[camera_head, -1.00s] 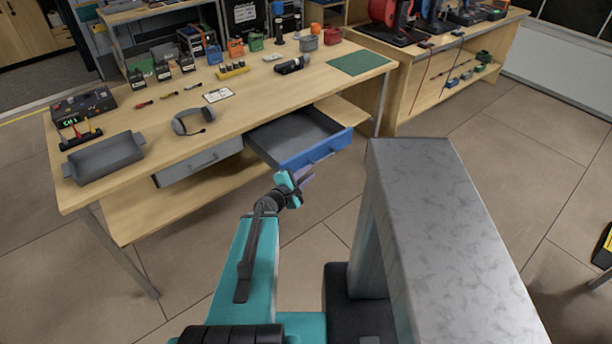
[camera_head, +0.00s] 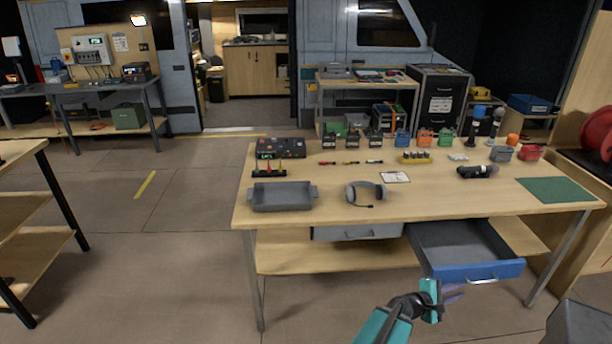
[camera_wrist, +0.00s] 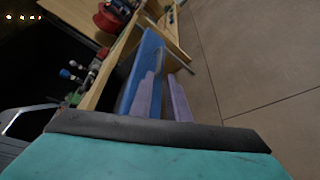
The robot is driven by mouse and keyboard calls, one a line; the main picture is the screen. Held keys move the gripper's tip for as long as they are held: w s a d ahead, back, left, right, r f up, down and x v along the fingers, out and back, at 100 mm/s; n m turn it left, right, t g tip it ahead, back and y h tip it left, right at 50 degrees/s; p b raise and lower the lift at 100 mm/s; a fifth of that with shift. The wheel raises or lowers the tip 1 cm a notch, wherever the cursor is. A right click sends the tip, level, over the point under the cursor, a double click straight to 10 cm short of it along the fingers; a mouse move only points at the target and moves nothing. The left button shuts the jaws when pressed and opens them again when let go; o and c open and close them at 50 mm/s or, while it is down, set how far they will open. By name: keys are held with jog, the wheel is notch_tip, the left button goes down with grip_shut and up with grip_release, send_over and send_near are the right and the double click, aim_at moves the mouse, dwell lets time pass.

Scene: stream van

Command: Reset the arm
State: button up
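My gripper (camera_head: 454,292) is in front of and just below the open blue-fronted drawer (camera_head: 468,272) in the head view. In the wrist view its two purple fingers (camera_wrist: 161,78) stand apart with a gap between them, and I see nothing held. The drawer's blue front (camera_wrist: 146,58) and its handle lie just beyond the fingertips; whether they touch cannot be told. The drawer is pulled out from under the workbench (camera_head: 420,207) and looks empty inside. My arm reaches up from the bottom edge of the head view.
The workbench carries a grey tray (camera_head: 282,196), a headset (camera_head: 366,193), a green mat (camera_head: 555,190) and several small bins. A second grey drawer (camera_head: 357,232) is shut. Another bench (camera_head: 30,200) stands at left. The floor (camera_head: 180,230) between them is clear.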

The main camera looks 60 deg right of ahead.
jog(key=w+a+f+m+t+y, duration=0.1)
jog(key=w+a+f, duration=0.3)
jog(key=w, duration=0.6)
jog(key=w+a+f+t+y, duration=0.1)
jog(key=w+a+f, duration=0.35)
jog(key=w, duration=0.45)
jog(key=w+a+f+t+y, duration=0.1)
jog(key=w+a+f+y, duration=0.1)
jog(key=w+a+f, duration=0.45)
jog(key=w+a+f+t+y, duration=0.1)
jog(key=w+a+f, duration=0.2)
jog(key=w+a, duration=0.55)
jog(key=w+a+f+y, duration=0.1)
jog(key=w+a+f, duration=0.1)
jog(key=a, duration=0.5)
jog(key=w+a+f+y, duration=0.2)
jog(key=a, duration=0.6)
jog(key=w+a+f+y, duration=0.1)
jog(key=w+a+f, duration=0.15)
jog(key=a, duration=0.45)
jog(key=s+a+f+y, duration=0.1)
jog(key=s+a+y, duration=0.1)
jog(key=a, duration=0.9)
jog(key=s+a+f+n+g+y, duration=0.1)
jog(key=s+a+y, duration=0.1)
jog(key=a, duration=0.8)
jog(key=shift+s+a, duration=0.25)
jog(key=shift+a, duration=0.1)
